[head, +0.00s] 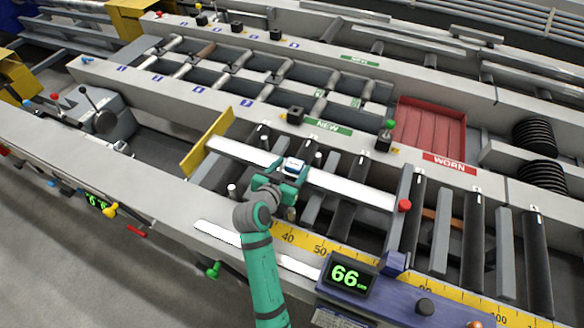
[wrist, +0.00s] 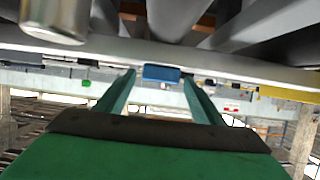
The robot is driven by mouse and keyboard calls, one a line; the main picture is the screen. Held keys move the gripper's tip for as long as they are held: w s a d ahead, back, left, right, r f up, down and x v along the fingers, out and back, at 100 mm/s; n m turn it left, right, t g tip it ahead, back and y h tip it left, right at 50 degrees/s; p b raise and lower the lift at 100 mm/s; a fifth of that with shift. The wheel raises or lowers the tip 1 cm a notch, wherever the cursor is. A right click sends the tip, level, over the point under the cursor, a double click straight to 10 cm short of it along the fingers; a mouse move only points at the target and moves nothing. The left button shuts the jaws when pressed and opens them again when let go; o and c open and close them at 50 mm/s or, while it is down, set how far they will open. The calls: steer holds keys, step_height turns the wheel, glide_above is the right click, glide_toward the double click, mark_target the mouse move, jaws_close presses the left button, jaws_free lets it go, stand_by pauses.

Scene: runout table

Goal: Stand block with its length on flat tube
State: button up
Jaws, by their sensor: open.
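The flat tube (head: 350,188) is a long, bright white bar lying across the dark rollers, slanting from upper left to lower right. A small blue block with a pale top (head: 293,166) shows at the tube, partly hidden by my gripper. My gripper (head: 283,172) is over the middle of the tube, its green fingers around the block's place. In the wrist view, the blue block (wrist: 161,74) is between the tips of the two open fingers (wrist: 158,78), with small gaps beside it. The tube (wrist: 240,67) passes close by it. Whether the block rests on the tube is unclear.
A yellow plate (head: 207,142) stands at the tube's left end and a red knob (head: 404,205) at its right. A blue readout box (head: 346,277) reads 66 on the front rail, beside a yellow scale (head: 305,243). A red tray (head: 430,122) is behind.

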steer(key=v, duration=1.1)
steer(key=shift+s, duration=0.2)
steer(key=shift+r, duration=0.1)
